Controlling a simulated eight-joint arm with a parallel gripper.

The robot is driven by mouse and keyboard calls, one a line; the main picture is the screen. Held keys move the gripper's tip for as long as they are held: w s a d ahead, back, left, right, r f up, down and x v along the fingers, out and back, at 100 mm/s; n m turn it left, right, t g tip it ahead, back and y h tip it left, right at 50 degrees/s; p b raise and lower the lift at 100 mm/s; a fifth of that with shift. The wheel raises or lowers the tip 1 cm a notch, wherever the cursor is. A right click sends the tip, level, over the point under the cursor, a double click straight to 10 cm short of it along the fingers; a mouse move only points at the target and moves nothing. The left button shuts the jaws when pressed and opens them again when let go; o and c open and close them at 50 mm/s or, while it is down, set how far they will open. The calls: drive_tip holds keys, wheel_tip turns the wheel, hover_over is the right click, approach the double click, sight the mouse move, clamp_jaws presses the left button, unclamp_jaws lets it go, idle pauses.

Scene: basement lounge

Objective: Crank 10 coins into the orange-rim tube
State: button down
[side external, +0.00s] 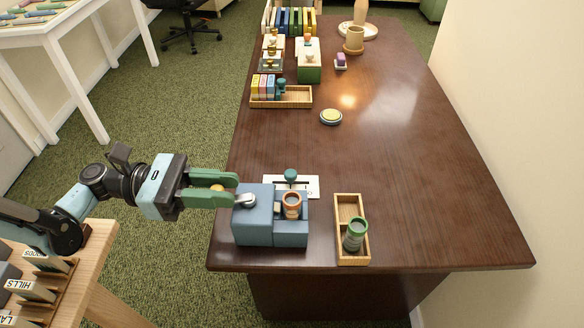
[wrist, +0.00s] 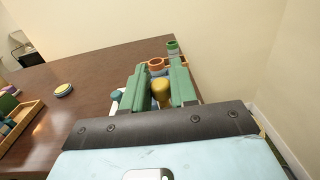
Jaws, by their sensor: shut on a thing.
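A blue coin machine (side external: 254,222) stands at the near left edge of the dark table. The orange-rim tube (side external: 291,207) stands at its right part; its rim also shows in the wrist view (wrist: 156,62). I cannot make out any coins inside it. A grey metal crank (side external: 245,200) is on the machine's left side, with a yellow knob (wrist: 160,90). My gripper (side external: 232,191) reaches in from the left, its green fingers on both sides of the knob, shut on it. The fingers partly hide the machine in the wrist view.
A wooden tray (side external: 341,210) right of the machine holds a green-rim tube (side external: 355,235). A teal knob (side external: 291,175) stands on a white plate behind the machine. A yellow-topped disc (side external: 331,117) lies mid-table. Another tray (side external: 294,102) and several objects stand farther back. The table's right side is clear.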

idle(0.3)
drive_tip(key=c, duration=1)
unclamp_jaws()
drive_tip(key=a, duration=1.2)
drive_tip(key=shift+w+a, duration=0.1)
drive_tip(key=shift+w, duration=0.05)
